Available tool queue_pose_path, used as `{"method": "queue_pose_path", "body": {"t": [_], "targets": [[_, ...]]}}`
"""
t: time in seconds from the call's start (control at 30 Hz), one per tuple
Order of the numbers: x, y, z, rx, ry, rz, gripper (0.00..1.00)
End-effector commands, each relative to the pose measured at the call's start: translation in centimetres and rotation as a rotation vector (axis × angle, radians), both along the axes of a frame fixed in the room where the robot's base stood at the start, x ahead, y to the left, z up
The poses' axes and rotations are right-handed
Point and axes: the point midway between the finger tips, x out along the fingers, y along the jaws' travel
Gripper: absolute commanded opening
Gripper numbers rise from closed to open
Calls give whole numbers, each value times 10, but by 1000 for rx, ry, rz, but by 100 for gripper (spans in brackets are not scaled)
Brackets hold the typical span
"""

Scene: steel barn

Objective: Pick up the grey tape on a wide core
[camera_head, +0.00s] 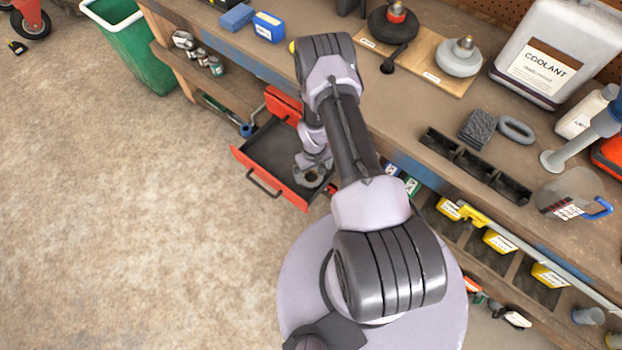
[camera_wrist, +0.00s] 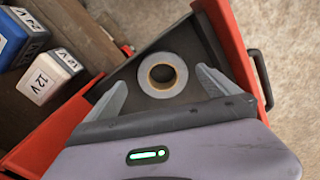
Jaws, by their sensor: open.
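The grey tape (camera_wrist: 175,88) is a flat ring with a wide tan core. It lies in the open red drawer, on the dark drawer floor, in the wrist view. My gripper (camera_wrist: 161,77) is open, with one finger on each side of the tape. The fingers look apart from the tape, and their height above the drawer floor is hard to tell. In the head view my arm reaches down over the red drawer (camera_head: 268,150), and my wrist hides part of its right end.
Drawer walls (camera_wrist: 229,40) stand close around my fingers. The workbench (camera_head: 400,100) with a coolant can (camera_head: 545,55) stands above and right. A green bin (camera_head: 135,45) stands at the left; the floor before the drawer is clear.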

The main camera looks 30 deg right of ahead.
Motion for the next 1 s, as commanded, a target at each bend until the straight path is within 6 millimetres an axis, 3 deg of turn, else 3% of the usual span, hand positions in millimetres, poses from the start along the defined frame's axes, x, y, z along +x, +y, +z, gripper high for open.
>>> {"method": "queue_pose_path", "body": {"t": [0.2,0.43,0.73,1.0], "targets": [[3,2,-45,0,2,-1,100],[3,2,-45,0,1,-1,98],[3,2,-45,0,1,0,39],[4,2,-37,0,0,0,36]]}}
